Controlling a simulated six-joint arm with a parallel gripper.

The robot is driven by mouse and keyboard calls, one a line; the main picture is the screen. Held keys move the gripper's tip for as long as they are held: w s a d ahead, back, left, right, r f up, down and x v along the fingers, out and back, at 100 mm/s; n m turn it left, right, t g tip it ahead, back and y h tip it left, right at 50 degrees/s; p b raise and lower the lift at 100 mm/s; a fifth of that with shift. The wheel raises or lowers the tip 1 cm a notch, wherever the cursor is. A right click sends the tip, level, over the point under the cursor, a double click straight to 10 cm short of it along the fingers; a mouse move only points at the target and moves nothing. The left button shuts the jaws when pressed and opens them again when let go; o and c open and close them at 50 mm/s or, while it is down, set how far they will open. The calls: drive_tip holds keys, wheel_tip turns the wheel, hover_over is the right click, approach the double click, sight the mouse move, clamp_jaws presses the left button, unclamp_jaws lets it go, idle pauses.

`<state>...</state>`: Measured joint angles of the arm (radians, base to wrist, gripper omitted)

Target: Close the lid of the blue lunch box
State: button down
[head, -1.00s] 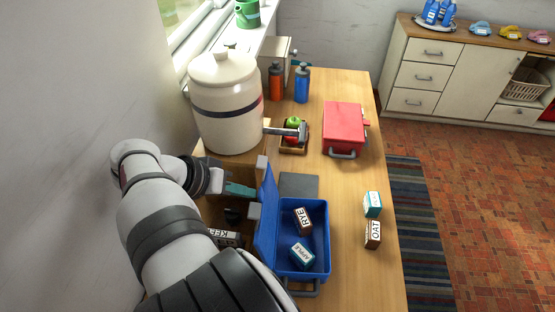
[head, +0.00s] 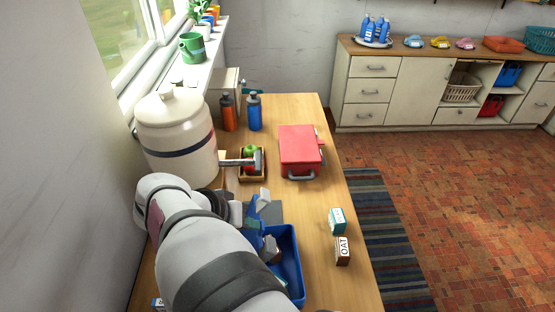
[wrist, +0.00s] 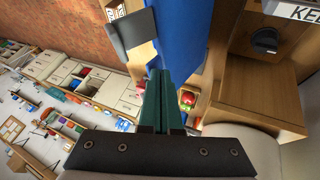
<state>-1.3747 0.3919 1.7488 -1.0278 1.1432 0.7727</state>
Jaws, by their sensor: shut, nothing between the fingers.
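The blue lunch box (head: 292,262) stands on the wooden table in the head view, partly hidden behind my arm. Its lid (head: 256,238) is raised on the left side of the box, mostly covered by my arm. In the wrist view the lid is a large blue panel (wrist: 185,40) just beyond my fingertips. My gripper (wrist: 160,74) shows there with its teal fingers together and nothing between them. In the head view my gripper (head: 254,211) is by the lid's far end. I cannot tell whether it touches the lid.
A red lunch box (head: 300,148) stands farther back. A small tray (head: 252,172) holds an apple and a hammer-like tool near a large cream crock (head: 176,140). Two small cartons (head: 342,250) stand right of the blue box. A wooden cabinet with a black knob (wrist: 265,40) is close by.

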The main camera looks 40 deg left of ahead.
drive_tip(key=w+d+f+m+g+y, duration=0.1)
drive_tip(key=w+d+f+g+y, duration=0.2)
drive_tip(key=f, duration=0.2)
drive_tip(key=w+d+f+m+g+y, duration=0.1)
drive_tip(key=w+d+f+g+y, duration=0.2)
drive_tip(key=w+f, duration=0.1)
drive_tip(key=w+d+f+m+g+y, duration=0.1)
drive_tip(key=w+d+f+g+y, duration=0.2)
drive_tip(key=w+d+f, duration=0.1)
drive_tip(key=shift+w+f+g, duration=0.1)
drive_tip(key=shift+f+g, duration=0.3)
drive_tip(key=shift+f, duration=0.5)
drive_tip(key=shift+f, duration=0.1)
